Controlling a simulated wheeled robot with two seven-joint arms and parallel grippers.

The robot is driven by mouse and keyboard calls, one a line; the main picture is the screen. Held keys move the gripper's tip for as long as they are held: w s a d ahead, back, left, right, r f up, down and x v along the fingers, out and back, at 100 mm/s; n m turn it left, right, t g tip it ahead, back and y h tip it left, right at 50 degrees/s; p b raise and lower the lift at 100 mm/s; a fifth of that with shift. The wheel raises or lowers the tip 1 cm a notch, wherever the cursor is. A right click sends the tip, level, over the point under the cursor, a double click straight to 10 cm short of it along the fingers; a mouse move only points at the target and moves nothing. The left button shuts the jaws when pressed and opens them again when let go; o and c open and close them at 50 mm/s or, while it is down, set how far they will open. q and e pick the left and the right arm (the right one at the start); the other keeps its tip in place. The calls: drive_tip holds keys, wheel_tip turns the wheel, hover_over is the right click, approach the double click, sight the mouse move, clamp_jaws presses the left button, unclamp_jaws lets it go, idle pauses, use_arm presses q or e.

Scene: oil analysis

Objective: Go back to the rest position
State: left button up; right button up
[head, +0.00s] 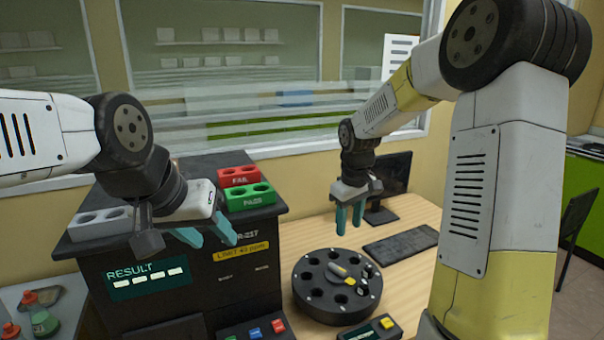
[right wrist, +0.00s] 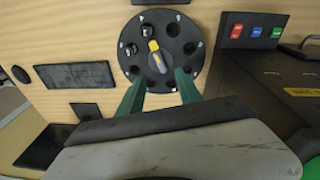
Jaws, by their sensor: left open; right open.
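My left gripper (head: 212,235) is open and empty, in front of the upper part of the black analyser (head: 195,290). My right gripper (head: 348,217) is open and empty, above the table behind the round black carousel (head: 337,285). In the right wrist view, the right gripper (right wrist: 160,88) has its two green fingers apart, with the carousel (right wrist: 190,45) beyond them. A few small vials (head: 367,271) stand near the carousel's right side.
A red FAIL rack (head: 238,176), a green PASS rack (head: 250,197) and a grey rack (head: 100,223) sit on the analyser. A keyboard (head: 400,245) and monitor (head: 390,180) stand behind the carousel. Bottles (head: 42,318) stand at lower left. A button box (head: 372,330) lies in front.

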drive_tip(key=s+r+m+t, duration=0.1)
drive_tip(key=s+r+m, duration=0.1)
drive_tip(key=s+r, duration=0.2)
drive_tip(key=s+r+m+t+y, duration=0.1)
drive_tip(key=s+r, duration=0.3)
drive_tip(key=s, duration=0.7)
drive_tip(key=s+r+m+t+y, duration=0.1)
drive_tip(key=s+r+m+t, duration=0.1)
drive_tip(key=s, duration=0.6)
wheel_tip(320, 180, up, 2)
drive_tip(key=shift+d+r+m+t, duration=0.25)
drive_tip(key=shift+d+m+t, duration=0.05)
drive_tip(key=shift+m, duration=0.4)
drive_tip(key=shift+c, duration=0.4)
